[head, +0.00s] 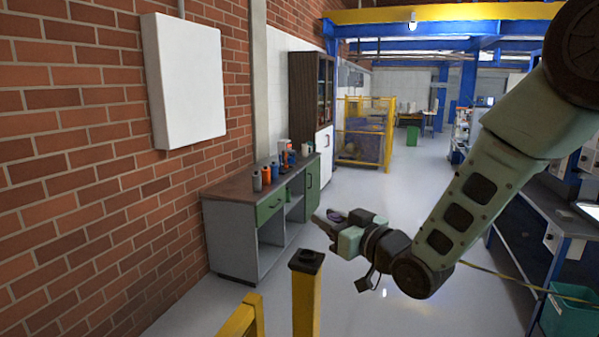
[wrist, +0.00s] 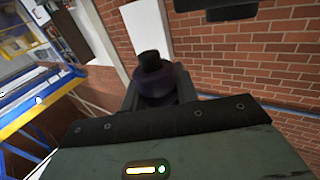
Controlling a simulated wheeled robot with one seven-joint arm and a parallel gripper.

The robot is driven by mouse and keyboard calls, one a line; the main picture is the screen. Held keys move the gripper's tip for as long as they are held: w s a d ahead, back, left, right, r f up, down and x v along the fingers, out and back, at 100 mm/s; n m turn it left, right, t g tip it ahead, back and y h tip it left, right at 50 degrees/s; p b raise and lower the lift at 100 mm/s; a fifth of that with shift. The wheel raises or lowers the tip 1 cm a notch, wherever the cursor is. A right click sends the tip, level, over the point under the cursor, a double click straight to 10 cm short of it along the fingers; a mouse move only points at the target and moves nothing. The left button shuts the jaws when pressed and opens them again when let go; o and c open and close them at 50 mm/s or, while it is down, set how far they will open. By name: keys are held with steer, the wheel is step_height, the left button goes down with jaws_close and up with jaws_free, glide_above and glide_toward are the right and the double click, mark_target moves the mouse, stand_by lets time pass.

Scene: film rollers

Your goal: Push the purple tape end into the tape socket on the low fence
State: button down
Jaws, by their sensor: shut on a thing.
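My gripper (head: 338,218) reaches in from the right in the head view, level and pointing left, and is shut on the purple tape end (head: 334,214). In the wrist view the purple tape end (wrist: 155,84), with a black knob-like tip, sits between the fingers of my gripper (wrist: 157,90). The low fence (head: 306,300) shows as yellow posts at the bottom of the head view. The nearer full post has a black cap, which looks like the tape socket (head: 306,258). The tape end is apart from it, above and slightly right in the picture. The socket's opening is unclear.
A second yellow post (head: 242,318) stands left of the capped one. Behind is a cabinet (head: 236,240) with several bottles on top, against a brick wall (head: 80,150). A workbench (head: 535,225) and teal bin (head: 568,310) are at right. The grey floor between is clear.

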steer(key=s+a+r+n+g+y+p, duration=0.2)
steer(key=s+a+r, duration=0.1)
steer(key=a+r, duration=0.25)
steer(key=b, duration=0.4)
glide_above(302, 251)
steer(key=shift+w+a+f, duration=0.15)
steer(key=shift+f, duration=2.25)
steer(key=shift+f+b, duration=0.75)
steer(key=shift+b, duration=0.35)
steer(key=shift+b, duration=0.7)
steer(key=shift+f+b, duration=0.55)
steer(key=shift+b, duration=0.15)
steer(key=c, duration=1)
jaws_free()
